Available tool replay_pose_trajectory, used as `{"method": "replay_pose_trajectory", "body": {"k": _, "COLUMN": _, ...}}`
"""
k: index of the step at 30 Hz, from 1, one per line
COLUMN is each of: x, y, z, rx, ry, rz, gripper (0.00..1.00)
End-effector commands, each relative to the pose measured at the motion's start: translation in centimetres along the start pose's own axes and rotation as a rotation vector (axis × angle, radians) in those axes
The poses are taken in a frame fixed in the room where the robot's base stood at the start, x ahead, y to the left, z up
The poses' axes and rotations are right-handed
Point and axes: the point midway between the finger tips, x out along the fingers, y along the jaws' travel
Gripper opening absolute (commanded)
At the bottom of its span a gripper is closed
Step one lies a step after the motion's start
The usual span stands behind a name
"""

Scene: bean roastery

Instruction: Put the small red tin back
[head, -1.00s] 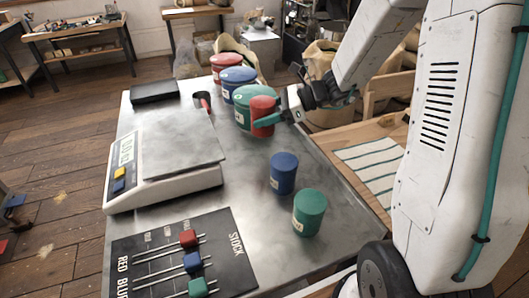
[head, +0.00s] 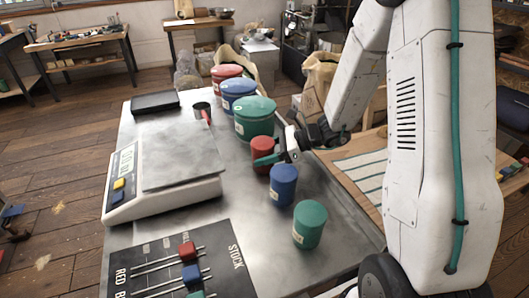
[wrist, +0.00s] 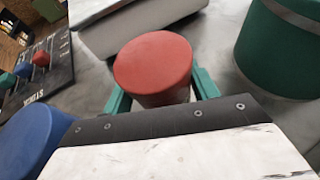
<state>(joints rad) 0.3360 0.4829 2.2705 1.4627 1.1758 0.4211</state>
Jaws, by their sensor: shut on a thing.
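The small red tin (head: 262,153) is between the jaws of my gripper (head: 266,160), just behind the small blue tin (head: 284,185) in the head view. In the wrist view the red tin (wrist: 155,66) stands upright, with a green finger on each side. My gripper is shut on it. The tin looks at or very near the metal table top; I cannot tell if its base touches. The small green tin (head: 309,224) stands in front of the blue one. The large red (head: 226,74), blue (head: 238,92) and green (head: 254,119) tins stand in a row behind.
A scale (head: 165,165) with a steel plate fills the left of the metal table. A black stock board (head: 235,262) with red, blue and green sliders lies in front. A red-handled scoop (head: 204,112) lies near the back. A striped cloth (head: 362,172) lies at right.

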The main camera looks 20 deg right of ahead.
Motion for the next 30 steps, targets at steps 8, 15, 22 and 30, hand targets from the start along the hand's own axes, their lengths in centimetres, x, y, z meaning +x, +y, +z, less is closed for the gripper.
{"method": "replay_pose_trajectory", "body": {"k": 8, "x": 0.1, "y": 0.0, "z": -0.1, "rx": 0.000, "ry": 0.000, "rz": 0.000, "gripper": 0.81}}
{"method": "replay_pose_trajectory", "body": {"k": 15, "x": -0.5, "y": -0.1, "z": 0.1, "rx": 0.000, "ry": 0.000, "rz": -0.002, "gripper": 0.81}}
{"method": "replay_pose_trajectory", "body": {"k": 22, "x": -4.8, "y": -0.1, "z": 0.1, "rx": 0.000, "ry": 0.000, "rz": -0.006, "gripper": 0.81}}
{"method": "replay_pose_trajectory", "body": {"k": 30, "x": -10.1, "y": -0.1, "z": 0.1, "rx": 0.000, "ry": 0.000, "rz": -0.003, "gripper": 0.81}}
